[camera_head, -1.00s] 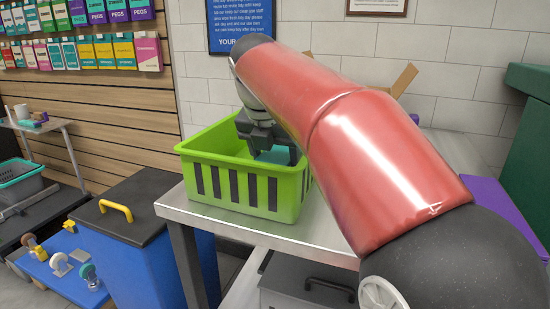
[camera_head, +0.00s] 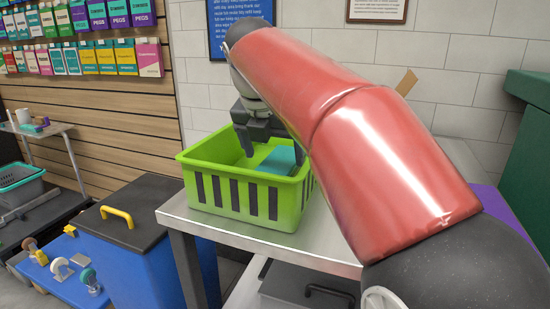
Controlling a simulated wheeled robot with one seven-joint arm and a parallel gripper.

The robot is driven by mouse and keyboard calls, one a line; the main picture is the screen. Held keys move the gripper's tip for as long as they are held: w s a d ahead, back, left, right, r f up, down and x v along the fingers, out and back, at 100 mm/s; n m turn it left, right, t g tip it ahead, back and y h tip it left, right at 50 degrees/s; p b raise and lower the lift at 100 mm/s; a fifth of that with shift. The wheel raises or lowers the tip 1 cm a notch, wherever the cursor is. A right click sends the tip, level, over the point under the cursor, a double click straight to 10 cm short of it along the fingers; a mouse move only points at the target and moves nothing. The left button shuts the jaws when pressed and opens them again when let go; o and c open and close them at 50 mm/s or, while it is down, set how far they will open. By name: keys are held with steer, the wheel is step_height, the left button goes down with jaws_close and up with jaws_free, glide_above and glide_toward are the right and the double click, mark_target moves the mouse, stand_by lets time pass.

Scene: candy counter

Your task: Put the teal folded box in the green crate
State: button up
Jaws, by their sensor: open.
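The green crate (camera_head: 232,205), with dark slots in its side, stands on the metal counter. The teal folded box (camera_head: 277,160) lies inside it, towards the right side; the crate wall hides its lower part and my arm is close to its right edge. My gripper (camera_head: 260,152) is above the crate, pointing down, open and empty. Its fingers are apart, one to the left and one partly behind my red arm, over or behind the teal box. I cannot tell whether a finger touches the box.
The metal counter (camera_head: 186,212) has a bare front edge. A blue bin with a dark lid (camera_head: 117,231) and yellow handle stands to the left. Further left is a teal basket (camera_head: 17,187). A purple object (camera_head: 506,212) and a green container (camera_head: 527,150) are at right.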

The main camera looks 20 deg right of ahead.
steer(key=p+v, duration=0.2)
steer(key=v, duration=0.6)
steer(key=shift+r, duration=0.1)
